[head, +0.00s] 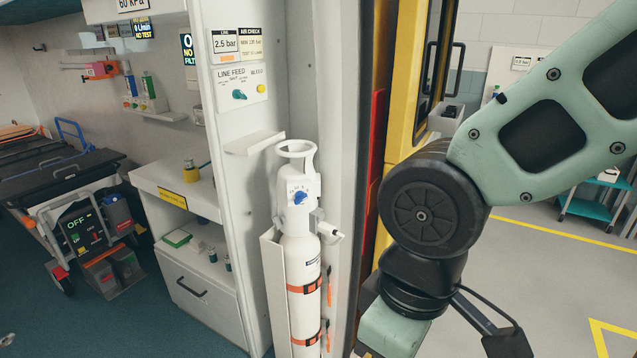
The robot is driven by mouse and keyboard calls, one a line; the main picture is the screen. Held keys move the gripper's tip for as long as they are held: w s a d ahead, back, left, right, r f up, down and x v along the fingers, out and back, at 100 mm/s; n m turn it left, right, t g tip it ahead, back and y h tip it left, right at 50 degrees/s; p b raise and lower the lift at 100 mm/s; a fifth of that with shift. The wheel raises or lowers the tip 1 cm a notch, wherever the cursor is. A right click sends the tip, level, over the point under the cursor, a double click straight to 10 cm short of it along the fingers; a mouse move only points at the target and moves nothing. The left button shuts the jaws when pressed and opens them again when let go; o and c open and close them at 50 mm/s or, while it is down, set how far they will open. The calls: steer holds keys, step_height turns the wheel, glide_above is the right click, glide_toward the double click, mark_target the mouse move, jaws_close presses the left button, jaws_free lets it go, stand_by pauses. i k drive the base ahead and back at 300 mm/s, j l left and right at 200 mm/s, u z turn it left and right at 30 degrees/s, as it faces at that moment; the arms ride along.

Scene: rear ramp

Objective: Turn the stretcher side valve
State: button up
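A stretcher (62,170) with a dark top stands at the far left. A white panel marked LINE FEED (241,86) on the cabinet upright carries a teal knob (239,95) and a smaller yellow knob (261,89). The small print above the teal knob is too small to read. A white gas cylinder (299,265) stands upright in a holder below, with a blue knob (299,197) on its head. I cannot tell which knob is the stretcher side valve. My arm comes in from the right and leaves the picture at the bottom; my gripper's fingers do not show.
Signs above the panel read LINE 2.5 bar (226,44) and AIR CHECK (251,43). A small white ledge (254,142) juts out between panel and cylinder. A white drawer unit (200,301) stands left of the cylinder. A yellow door frame (405,85) is at right.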

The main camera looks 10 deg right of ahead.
mark_target(279, 222)
steer(key=l, duration=0.1)
steer(key=i+j, duration=0.3)
steer(key=j, duration=0.15)
steer(key=i+j, duration=0.3)
steer(key=j, duration=0.15)
steer(key=i+j, duration=0.3)
steer(key=j, duration=0.2)
steer(key=u, duration=0.05)
